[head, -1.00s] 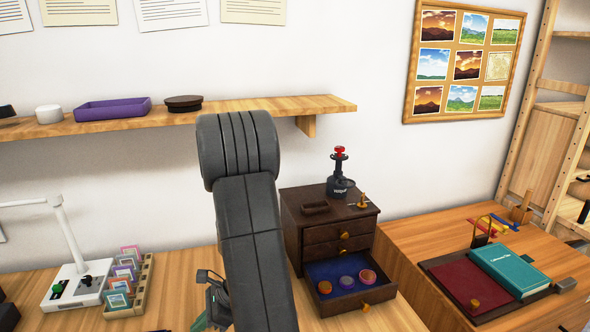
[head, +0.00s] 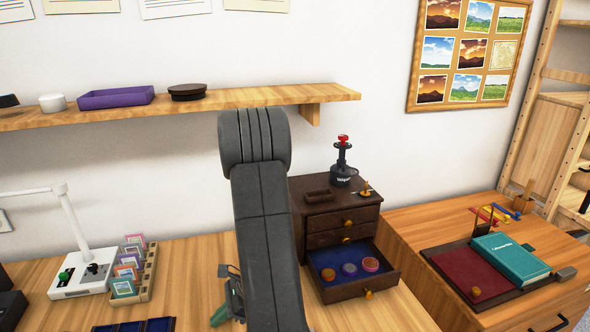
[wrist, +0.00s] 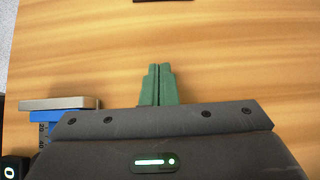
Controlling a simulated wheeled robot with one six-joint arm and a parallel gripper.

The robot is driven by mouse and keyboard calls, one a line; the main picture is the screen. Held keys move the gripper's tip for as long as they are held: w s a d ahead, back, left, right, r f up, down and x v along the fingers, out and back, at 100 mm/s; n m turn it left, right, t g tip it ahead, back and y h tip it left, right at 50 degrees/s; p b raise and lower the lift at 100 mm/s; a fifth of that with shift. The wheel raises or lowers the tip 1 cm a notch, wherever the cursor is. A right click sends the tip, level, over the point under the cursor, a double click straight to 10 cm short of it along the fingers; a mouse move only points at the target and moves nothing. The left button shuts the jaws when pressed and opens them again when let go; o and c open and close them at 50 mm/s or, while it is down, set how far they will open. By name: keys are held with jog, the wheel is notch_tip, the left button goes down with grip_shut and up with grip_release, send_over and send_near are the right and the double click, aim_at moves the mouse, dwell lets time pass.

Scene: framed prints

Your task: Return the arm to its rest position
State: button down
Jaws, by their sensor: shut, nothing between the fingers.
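My gripper (wrist: 158,84) shows in the wrist view with its two green fingers pressed together and nothing between them. It is above bare wooden desk top. In the head view my dark grey arm stands folded in the middle, in front of the small dark drawer cabinet. Part of my gripper (head: 222,312) shows low beside the arm, and the arm hides the rest.
The cabinet's bottom drawer (head: 368,292) is open, with several round pieces inside. A card rack (head: 149,272) and a white lamp base (head: 82,281) stand to the left. A wall shelf (head: 240,101) runs behind the arm. A blue item (wrist: 52,117) lies left of my gripper.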

jog(key=w+d, duration=0.1)
jog(key=d, duration=0.3)
jog(key=w+d, duration=0.1)
jog(key=d, duration=0.3)
jog(key=w+d, duration=0.1)
jog(key=d, duration=0.3)
jog(key=shift+w+r, duration=0.15)
jog(key=shift+w, duration=0.1)
jog(key=v, duration=0.9)
jog(key=shift+d+r, duration=0.2)
jog(key=shift+d, duration=0.05)
